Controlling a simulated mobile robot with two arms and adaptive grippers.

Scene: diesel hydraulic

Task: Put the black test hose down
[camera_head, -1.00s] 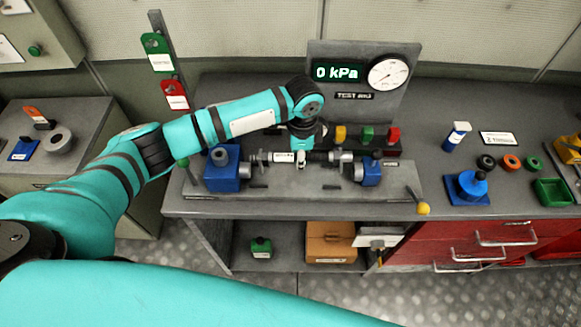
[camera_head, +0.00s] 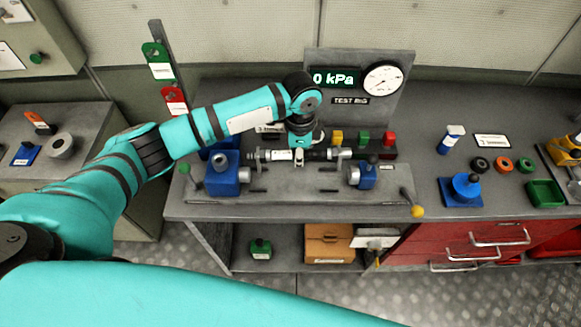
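The black test hose (camera_head: 318,154) is a short, dark, straight piece with silver end fittings and a white label, seen in the head view above the test rig bench. My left gripper (camera_head: 300,157) points down at its middle and appears shut on it; the fingers are small and partly hidden by the wrist. The hose lies level, behind the line of the two blue blocks, the left block (camera_head: 226,174) and the right block (camera_head: 362,174). I cannot tell whether it touches the surface below. My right gripper is not in view.
The test rig panel (camera_head: 358,85) with gauge reads 0 kPa. Yellow, green and red pieces (camera_head: 363,142) stand right behind the hose. A yellow-knobbed lever (camera_head: 417,211) is at the front right. Rings, a spray bottle (camera_head: 451,139) and a green tray (camera_head: 545,193) occupy the right bench.

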